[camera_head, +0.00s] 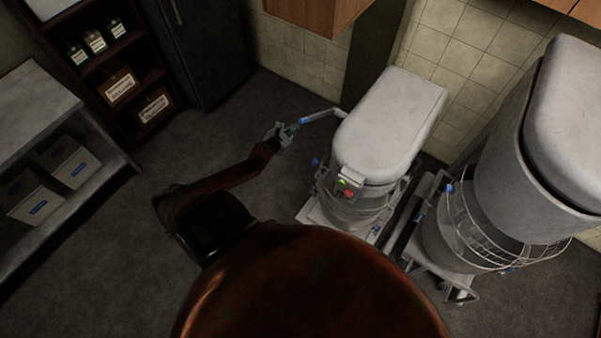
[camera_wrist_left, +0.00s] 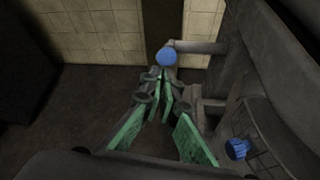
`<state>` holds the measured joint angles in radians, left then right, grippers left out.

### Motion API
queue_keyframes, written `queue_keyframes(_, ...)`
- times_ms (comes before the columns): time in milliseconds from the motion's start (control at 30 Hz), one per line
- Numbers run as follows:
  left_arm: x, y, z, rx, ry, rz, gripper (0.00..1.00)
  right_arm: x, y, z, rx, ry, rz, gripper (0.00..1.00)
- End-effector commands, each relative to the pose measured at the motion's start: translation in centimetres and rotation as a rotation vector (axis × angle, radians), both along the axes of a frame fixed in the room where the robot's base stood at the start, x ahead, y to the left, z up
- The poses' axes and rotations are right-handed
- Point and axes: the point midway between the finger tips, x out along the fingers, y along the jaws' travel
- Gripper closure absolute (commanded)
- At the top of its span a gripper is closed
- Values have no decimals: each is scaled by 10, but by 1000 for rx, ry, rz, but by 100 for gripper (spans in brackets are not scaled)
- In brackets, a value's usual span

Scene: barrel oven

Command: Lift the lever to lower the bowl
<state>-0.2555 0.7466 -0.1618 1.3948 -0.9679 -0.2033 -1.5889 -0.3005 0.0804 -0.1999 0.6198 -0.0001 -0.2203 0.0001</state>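The lever (camera_head: 322,116) is a pale bar with a blue knob, reaching out to the left from the head of the front grey mixer (camera_head: 393,120). The mixer's bowl (camera_head: 350,212) sits low under the head, behind a wire guard. My left gripper (camera_head: 287,130) is just left of the knob. In the left wrist view, the green-padded fingers of the left gripper (camera_wrist_left: 160,82) come close together at the tips, with nothing seen between them. The blue knob (camera_wrist_left: 166,57) shows just beyond the tips; contact cannot be told. My right gripper is not in view.
A larger mixer (camera_head: 545,140) stands at the right. A grey shelf unit (camera_head: 50,115) with white bins is at the left, and a dark rack (camera_head: 118,60) with jars is behind it. The floor (camera_head: 225,130) around my left arm is clear.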

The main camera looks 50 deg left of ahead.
Motion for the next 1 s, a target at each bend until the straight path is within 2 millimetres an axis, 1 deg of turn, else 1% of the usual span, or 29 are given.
queue_keyframes(33,15,5,25,14,-39,2,100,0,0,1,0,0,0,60)
queue_keyframes(333,14,6,23,15,-38,3,100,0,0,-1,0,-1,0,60)
queue_keyframes(467,11,5,11,15,-33,-1,100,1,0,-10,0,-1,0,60)
queue_keyframes(733,-2,1,-35,5,-7,-15,100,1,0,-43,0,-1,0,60)
queue_keyframes(800,-12,-2,-13,7,-5,-21,100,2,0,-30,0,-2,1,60)
queue_keyframes(1000,-41,-9,18,4,0,-15,100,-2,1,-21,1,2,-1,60)
